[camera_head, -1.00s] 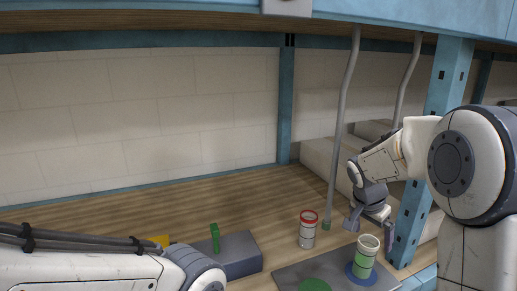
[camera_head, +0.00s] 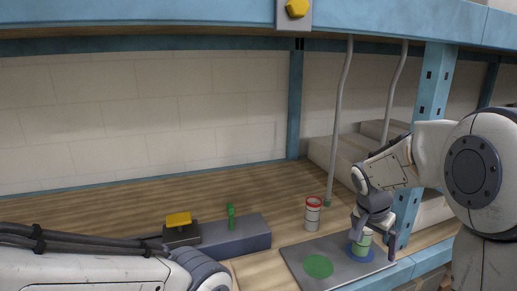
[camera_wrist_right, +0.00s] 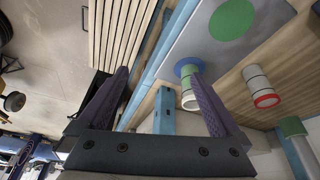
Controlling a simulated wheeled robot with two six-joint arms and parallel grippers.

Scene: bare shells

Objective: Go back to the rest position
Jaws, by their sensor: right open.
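My right gripper (camera_head: 374,239) is open at the right of the worktop, low by the green-and-white cup (camera_head: 364,241). The cup stands upright on a blue disc (camera_head: 352,255) on the grey board, partly hidden by the gripper. In the right wrist view, the open fingers (camera_wrist_right: 160,78) point towards the board; the cup (camera_wrist_right: 190,98) shows close to the right-hand finger. I cannot tell whether they touch.
A red-rimmed can (camera_head: 313,215) stands behind the grey board (camera_head: 292,262), which has a bare green disc (camera_head: 318,266). A grey block (camera_head: 235,239) with a green upright piece (camera_head: 231,217) and a yellow-topped box (camera_head: 180,228) sit left. A blue post (camera_head: 430,90) stands behind my right arm.

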